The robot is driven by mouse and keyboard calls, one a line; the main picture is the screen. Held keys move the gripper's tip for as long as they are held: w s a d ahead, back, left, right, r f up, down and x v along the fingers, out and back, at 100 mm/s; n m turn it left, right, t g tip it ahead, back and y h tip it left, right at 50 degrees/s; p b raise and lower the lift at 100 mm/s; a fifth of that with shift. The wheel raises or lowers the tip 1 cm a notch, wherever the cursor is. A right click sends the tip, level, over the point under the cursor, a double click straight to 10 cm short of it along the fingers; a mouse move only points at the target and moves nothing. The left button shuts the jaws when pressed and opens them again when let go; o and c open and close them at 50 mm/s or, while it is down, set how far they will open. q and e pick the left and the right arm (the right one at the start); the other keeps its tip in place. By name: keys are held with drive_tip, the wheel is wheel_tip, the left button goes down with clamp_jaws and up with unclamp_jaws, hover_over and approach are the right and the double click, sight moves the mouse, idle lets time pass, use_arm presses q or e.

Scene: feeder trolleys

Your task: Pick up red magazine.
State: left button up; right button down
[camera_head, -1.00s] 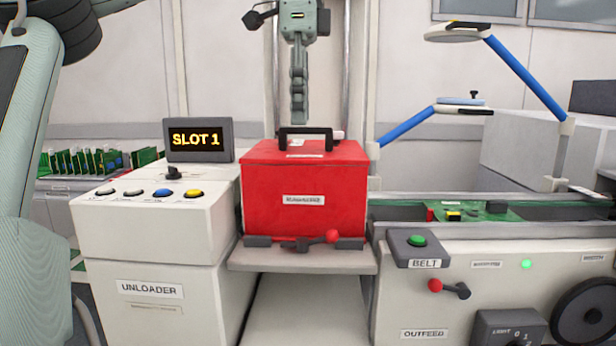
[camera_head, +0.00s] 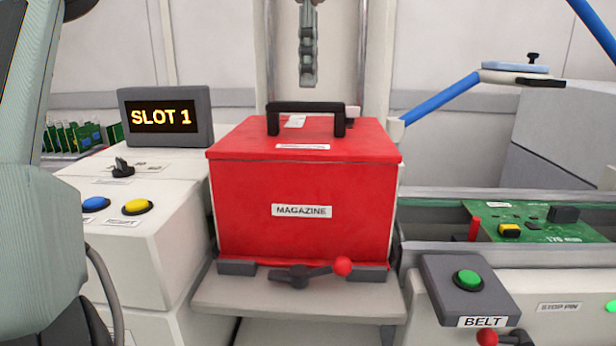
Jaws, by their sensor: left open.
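The red magazine (camera_head: 304,198) is a red box with a white "MAGAZINE" label, standing upright on a grey ledge (camera_head: 300,300) in the middle of the view. A black handle (camera_head: 306,106) stands up from its lid. My left gripper (camera_head: 308,78) hangs fingers-down at the top centre, above the handle in the picture and apart from it. It is open and empty, seen edge-on so that the fingers overlap. Its upper part is out of frame. My right gripper is not in view.
A lever with a red knob (camera_head: 342,266) lies in front of the magazine's base. Left stand the unloader panel with buttons (camera_head: 137,206) and a "SLOT 1" display (camera_head: 167,116). Right are the belt button box (camera_head: 466,282), a circuit board (camera_head: 525,222) and a blue lamp arm (camera_head: 440,97).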

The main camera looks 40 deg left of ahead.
sight(308, 109)
use_arm(q)
drive_tip(key=f, duration=0.7)
drive_tip(key=shift+s+a, duration=0.15)
drive_tip(key=shift+a, duration=0.05)
drive_tip(key=shift+c, duration=0.5)
clamp_jaws()
drive_tip(key=shift+r, duration=0.25)
drive_tip(key=shift+f, duration=0.1)
